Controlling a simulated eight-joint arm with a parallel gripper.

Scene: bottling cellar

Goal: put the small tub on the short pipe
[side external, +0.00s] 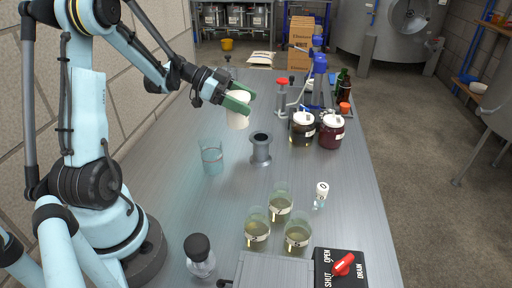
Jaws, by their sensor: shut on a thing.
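My gripper (236,101) has green fingers and is shut on the small tub (238,119), a white cup-like container. It holds the tub in the air over the table, up and to the left of the short pipe in the picture. The short pipe (261,149) is a grey flanged piece standing upright on the table with its open end up. The tub and the pipe are apart. The fingers hide part of the tub's upper side.
Two dark jars (331,134) and a blue capping device (318,85) are at the back right. Several glasses of yellowish liquid (280,202), a small white-capped bottle (320,194) and a valve panel (341,268) are nearer the front.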

